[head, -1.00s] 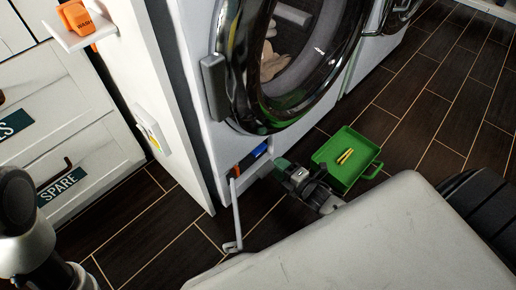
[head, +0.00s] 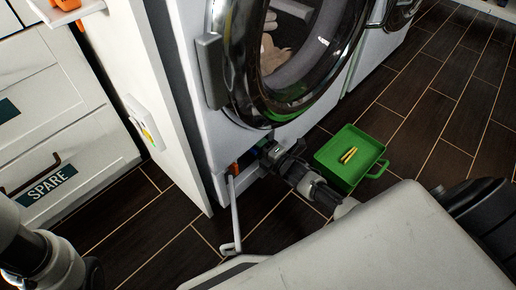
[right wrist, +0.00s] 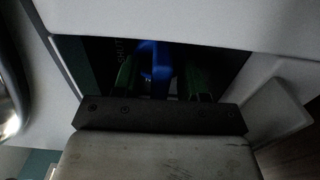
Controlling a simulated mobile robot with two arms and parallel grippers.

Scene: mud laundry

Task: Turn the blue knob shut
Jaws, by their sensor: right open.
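The blue knob (right wrist: 154,62) shows in the right wrist view, inside the dark recess low on the washing machine's front. My right gripper (head: 266,151) reaches into that recess in the head view. In the right wrist view its two green fingers are open, one on each side of the knob. I cannot tell whether they touch it. In the head view the gripper hides the knob. My left arm is at the lower left of the head view; its fingers are not seen.
The washing machine's round door (head: 287,62) is above the recess. An orange part (head: 234,169) and an open white flap (head: 234,214) are left of my gripper. A green tray (head: 348,156) with yellow sticks lies on the floor to the right. White drawers stand at the left.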

